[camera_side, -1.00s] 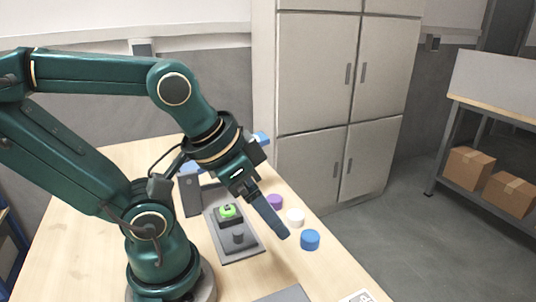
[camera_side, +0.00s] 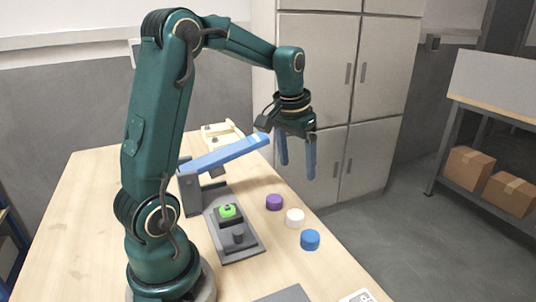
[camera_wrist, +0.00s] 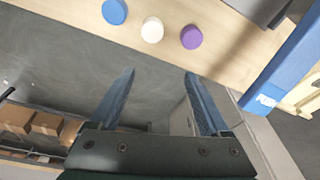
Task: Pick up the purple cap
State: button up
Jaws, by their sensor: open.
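The purple cap (camera_side: 274,202) stands on the wooden table, at the far end of a row of three caps. It also shows in the wrist view (camera_wrist: 191,37), ahead of my fingers and a little to the right. A white cap (camera_side: 295,217) is beside it, then a blue cap (camera_side: 310,240); both also show in the wrist view. My gripper (camera_side: 297,170) is open and empty, pointing down. It hangs above and beyond the purple cap, out past the table's edge, apart from all caps.
A long blue bar (camera_side: 225,154) sits raised on a grey post (camera_side: 192,195), left of my gripper. A grey plate (camera_side: 247,252) with a green-topped block (camera_side: 229,211) lies left of the caps. A pale cabinet (camera_side: 330,90) stands behind.

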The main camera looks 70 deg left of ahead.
jog(key=n+g, duration=0.2)
send_over(275, 197)
jog(key=shift+h, duration=0.4)
jog(key=f, duration=0.7)
jog(key=shift+w+f, duration=0.1)
jog(key=shift+w, duration=0.15)
jog(key=shift+s+a+f, duration=0.1)
jog(key=shift+s+f, duration=0.1)
jog(key=shift+f, duration=2.55)
jog(key=shift+c, duration=0.2)
grip_shut()
notch_tip(275, 197, up, 12)
jog(key=shift+f, duration=0.1)
